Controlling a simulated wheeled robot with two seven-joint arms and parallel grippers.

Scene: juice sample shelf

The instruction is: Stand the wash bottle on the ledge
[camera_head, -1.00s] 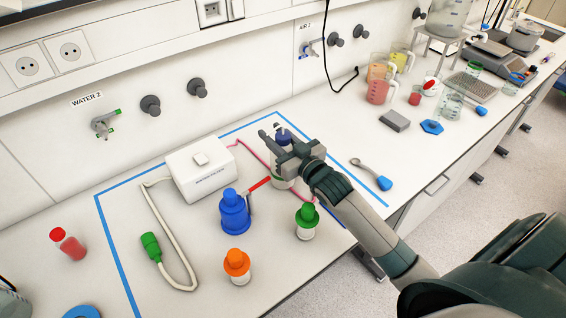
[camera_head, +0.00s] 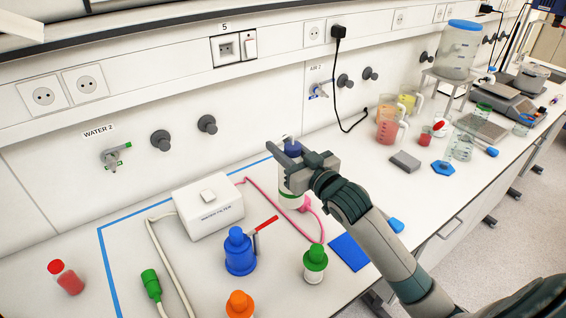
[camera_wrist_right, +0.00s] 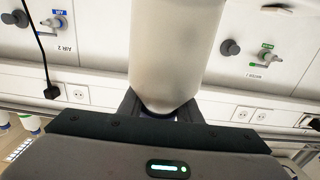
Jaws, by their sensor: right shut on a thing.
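The wash bottle (camera_head: 289,197) is pale with a dark blue cap and a green band low on its body. My right gripper (camera_head: 297,172) is shut around it below the cap, and the bottle looks upright, above the bench. In the right wrist view the pale bottle body (camera_wrist_right: 175,50) fills the space between the fingers (camera_wrist_right: 160,103). My left gripper is out of view.
A white box (camera_head: 208,207) with a pink cable, a blue bottle (camera_head: 239,252), a green-capped bottle (camera_head: 315,264) and an orange-capped bottle (camera_head: 239,304) stand nearby. A blue mat (camera_head: 349,252) lies bare at right. Beakers (camera_head: 388,124) and wall taps (camera_head: 117,157) are behind.

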